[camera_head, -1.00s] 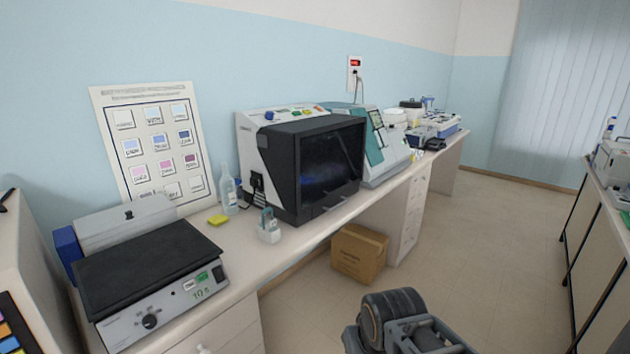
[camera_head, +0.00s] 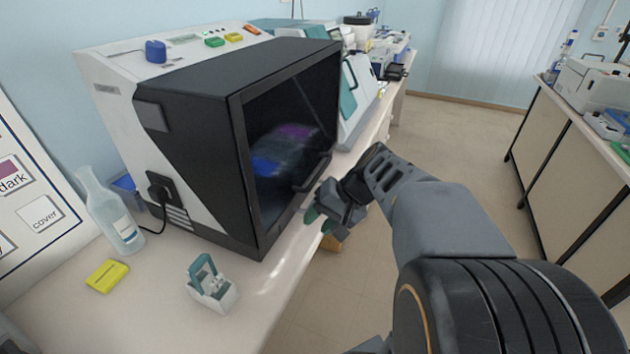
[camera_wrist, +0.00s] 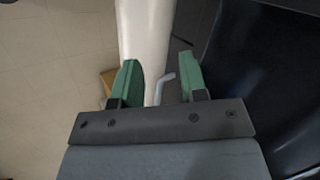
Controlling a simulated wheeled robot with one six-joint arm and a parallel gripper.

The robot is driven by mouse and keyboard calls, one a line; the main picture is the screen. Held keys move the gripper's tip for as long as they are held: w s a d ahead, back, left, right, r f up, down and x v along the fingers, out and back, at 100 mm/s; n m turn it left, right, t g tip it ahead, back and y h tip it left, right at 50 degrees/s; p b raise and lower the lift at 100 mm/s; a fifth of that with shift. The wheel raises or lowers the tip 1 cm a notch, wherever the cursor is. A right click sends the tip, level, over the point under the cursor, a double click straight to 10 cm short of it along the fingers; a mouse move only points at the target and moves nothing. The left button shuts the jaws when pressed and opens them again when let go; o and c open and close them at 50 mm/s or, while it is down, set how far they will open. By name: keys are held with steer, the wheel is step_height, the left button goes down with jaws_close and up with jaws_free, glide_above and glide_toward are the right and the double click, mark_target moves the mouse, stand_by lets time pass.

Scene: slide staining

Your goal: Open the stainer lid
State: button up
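The stainer (camera_head: 165,110) is a white and black box on the bench, with a dark glass front lid (camera_head: 290,135) that is shut. A dark bar handle (camera_head: 316,176) sits low on the lid. My gripper (camera_head: 318,215) is just in front of the lid's lower right part, close to the handle. In the wrist view, my gripper (camera_wrist: 160,70) has its two green fingertips apart. A thin grey bent bar (camera_wrist: 161,84), likely the handle, shows between them; contact cannot be told. The dark lid (camera_wrist: 270,75) fills the right side there.
A teal and white staining-jar holder (camera_head: 211,288), a yellow block (camera_head: 107,275) and a clear bottle (camera_head: 112,215) stand left on the bench. A teal and white machine (camera_head: 358,95) stands behind the stainer. The floor (camera_head: 465,135) to the right is clear.

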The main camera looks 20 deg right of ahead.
steer(key=w+d+m+t+y+b, duration=0.2)
steer(key=w+d+t+y, duration=0.15)
steer(key=d, duration=0.35)
steer(key=m+t+b, duration=0.2)
steer(key=t, duration=0.3)
glide_toward(321, 174)
steer(key=p+x, duration=0.1)
steer(key=x, duration=0.9)
steer(key=shift+w+a+f, duration=0.15)
steer(key=shift+w+a, duration=0.05)
steer(key=shift+w, duration=0.1)
steer(key=shift+g+y, duration=0.25)
jaws_close()
